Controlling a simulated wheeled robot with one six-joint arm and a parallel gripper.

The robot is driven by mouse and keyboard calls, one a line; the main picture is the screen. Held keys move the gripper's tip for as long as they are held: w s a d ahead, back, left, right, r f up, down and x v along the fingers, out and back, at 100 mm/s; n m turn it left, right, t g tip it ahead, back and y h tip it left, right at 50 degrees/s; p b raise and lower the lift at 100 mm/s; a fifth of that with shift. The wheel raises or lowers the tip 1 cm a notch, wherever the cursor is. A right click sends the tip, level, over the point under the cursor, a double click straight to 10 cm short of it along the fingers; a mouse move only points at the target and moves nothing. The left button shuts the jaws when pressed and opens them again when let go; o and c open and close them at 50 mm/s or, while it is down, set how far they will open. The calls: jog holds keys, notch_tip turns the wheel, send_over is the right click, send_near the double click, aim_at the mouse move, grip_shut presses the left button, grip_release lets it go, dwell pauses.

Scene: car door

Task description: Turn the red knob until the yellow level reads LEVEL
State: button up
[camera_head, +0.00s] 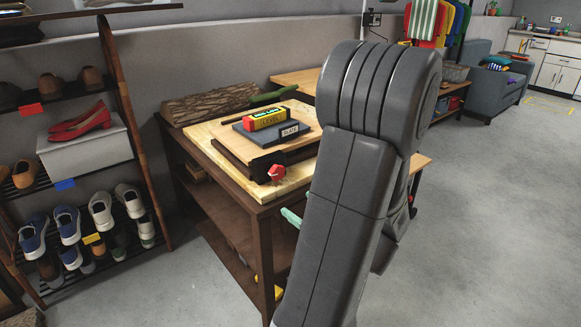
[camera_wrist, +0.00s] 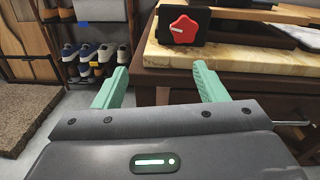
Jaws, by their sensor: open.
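The red knob (camera_head: 276,173) sits on the dark front block of a wooden board (camera_head: 240,148) on the workbench. In the wrist view the knob (camera_wrist: 184,29) is a lobed shape with a pale mark on its face. The yellow level (camera_head: 266,118) lies on a dark slab labelled SLATE (camera_head: 290,131) on that board. It bears the word LEVEL and a green strip on top; I cannot make out its bubble. My gripper (camera_wrist: 160,78) is open and empty, its green fingers below and in front of the knob, apart from it. In the head view one green finger shows beside the bench.
The workbench (camera_wrist: 230,60) has a pale top whose front edge is close to my fingers. A log (camera_head: 208,103) and a green tool (camera_head: 272,95) lie behind the board. A shoe rack (camera_head: 130,120) stands at left. The floor (camera_head: 490,220) at right is clear.

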aim_at(279, 173)
jog(key=shift+m+t+h, duration=0.5)
jog(key=shift+m+t, duration=0.1)
jog(key=shift+m, duration=0.1)
jog(key=x, duration=0.4)
jog(key=w+d+b+x, duration=0.1)
jog(key=x, duration=0.4)
jog(key=d+b+x, duration=0.1)
jog(key=x, duration=0.4)
jog(key=shift+w+d+r, duration=0.2)
jog(key=shift+w+r, duration=0.1)
jog(key=shift+w, duration=0.15)
jog(key=c, duration=1)
jog(key=shift+r, duration=0.1)
